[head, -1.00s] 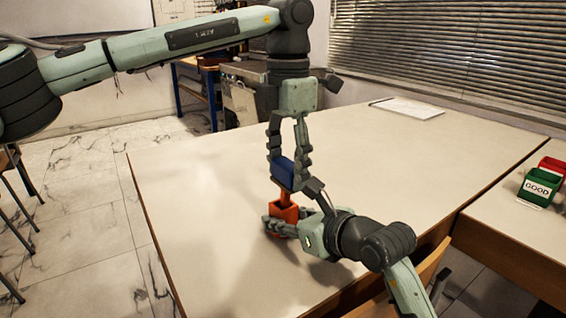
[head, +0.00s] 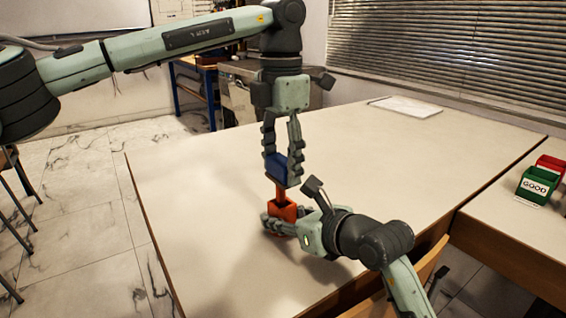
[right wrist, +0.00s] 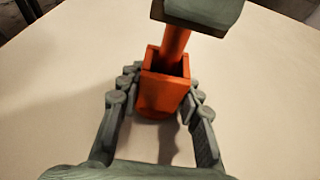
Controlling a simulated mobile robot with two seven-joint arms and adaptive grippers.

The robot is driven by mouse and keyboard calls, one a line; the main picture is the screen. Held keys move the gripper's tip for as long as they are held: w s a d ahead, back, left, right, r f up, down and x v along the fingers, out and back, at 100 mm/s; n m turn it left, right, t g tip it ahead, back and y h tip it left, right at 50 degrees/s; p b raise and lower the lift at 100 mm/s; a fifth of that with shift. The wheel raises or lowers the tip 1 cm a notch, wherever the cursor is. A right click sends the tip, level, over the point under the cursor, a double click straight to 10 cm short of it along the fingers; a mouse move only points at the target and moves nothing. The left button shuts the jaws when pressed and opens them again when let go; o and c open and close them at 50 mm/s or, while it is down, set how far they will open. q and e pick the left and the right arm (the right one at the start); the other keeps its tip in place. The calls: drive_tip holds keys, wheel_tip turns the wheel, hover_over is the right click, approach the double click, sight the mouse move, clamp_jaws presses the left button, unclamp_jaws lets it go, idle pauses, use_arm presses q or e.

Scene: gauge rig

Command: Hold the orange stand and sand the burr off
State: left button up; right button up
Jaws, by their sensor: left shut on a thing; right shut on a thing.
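The orange stand (head: 284,211) is upright near the front of the table, with an orange post (head: 281,191) rising from its square socket. My right gripper (head: 277,224) is shut around the stand's lower part. The right wrist view shows the stand (right wrist: 163,92) between both fingers. My left gripper (head: 281,170) points down above it, shut on a blue block (head: 274,166). The block is over the post's top; I cannot tell if they touch. I cannot make out the burr.
The table (head: 400,165) is mostly bare around the stand. A white paper (head: 403,107) lies at the back. A green bin marked GOOD (head: 537,186) and a red bin (head: 552,165) stand on a side table at right. A wooden chair (head: 432,262) stands at the front edge.

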use_arm(q)
drive_tip(key=shift+f, duration=0.15)
drive_tip(key=shift+w+a+r, duration=0.25)
drive_tip(key=shift+w+r, duration=0.15)
drive_tip(key=shift+r, duration=0.15)
drive_tip(key=shift+w+a+r, duration=0.2)
drive_tip(key=shift+w+r, duration=0.1)
drive_tip(key=shift+r, duration=0.4)
drive_tip(key=shift+w+a+r, duration=0.2)
drive_tip(key=shift+w+r, duration=0.1)
drive_tip(key=shift+r, duration=0.35)
drive_tip(key=shift+w+a+r, duration=0.2)
drive_tip(key=shift+w+r, duration=0.1)
drive_tip(key=shift+r, duration=0.4)
use_arm(e)
drive_tip(key=shift+f, duration=0.15)
drive_tip(key=o, duration=1.3)
